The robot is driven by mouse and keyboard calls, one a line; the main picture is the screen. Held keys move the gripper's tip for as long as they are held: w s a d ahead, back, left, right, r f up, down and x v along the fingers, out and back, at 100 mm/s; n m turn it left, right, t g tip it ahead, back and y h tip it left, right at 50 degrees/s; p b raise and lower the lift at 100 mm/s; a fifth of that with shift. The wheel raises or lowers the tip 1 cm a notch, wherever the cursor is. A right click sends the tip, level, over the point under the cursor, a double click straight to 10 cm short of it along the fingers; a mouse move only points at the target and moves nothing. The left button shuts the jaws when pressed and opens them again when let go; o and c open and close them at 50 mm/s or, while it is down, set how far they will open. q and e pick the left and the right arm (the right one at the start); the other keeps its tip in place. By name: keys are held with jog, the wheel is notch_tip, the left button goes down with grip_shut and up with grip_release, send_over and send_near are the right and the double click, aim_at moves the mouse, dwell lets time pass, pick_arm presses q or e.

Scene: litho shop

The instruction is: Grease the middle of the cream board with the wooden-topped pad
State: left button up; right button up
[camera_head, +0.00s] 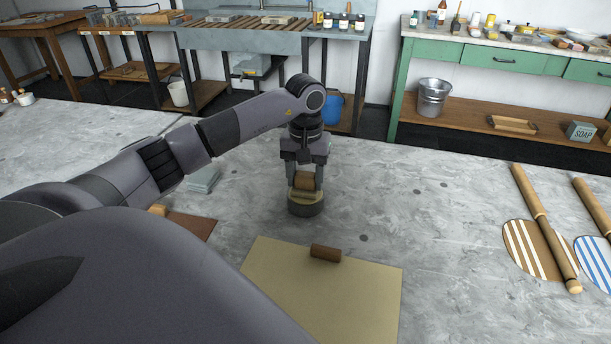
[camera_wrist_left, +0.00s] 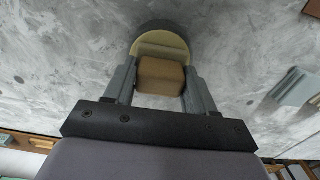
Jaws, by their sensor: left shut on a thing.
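The cream board (camera_head: 335,295) lies flat on the grey stone-like table, nearest me, with its lower part cut off by the frame and my arm. The wooden-topped pad (camera_head: 306,209) is a round grey pad with a pale top and a brown wooden grip. It stands beyond the board's far edge, apart from it. My left gripper (camera_head: 304,181) points down and is shut on the pad's wooden grip; the left wrist view shows the grip (camera_wrist_left: 161,77) between both fingers. I cannot tell whether the pad touches the table. My right gripper is not in view.
A short brown cylinder (camera_head: 325,253) lies on the board near its far edge. A brown sheet (camera_head: 193,226) lies partly behind my left arm. Wooden rollers (camera_head: 545,225) rest on striped discs (camera_head: 523,246) at right. The table between pad and discs is clear.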

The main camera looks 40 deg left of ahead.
aim_at(306, 174)
pick_arm(q)
jog(key=shift+f, duration=0.1)
dwell(0.3)
jog(key=shift+r+p, duration=2.65)
jog(key=shift+r, duration=0.95)
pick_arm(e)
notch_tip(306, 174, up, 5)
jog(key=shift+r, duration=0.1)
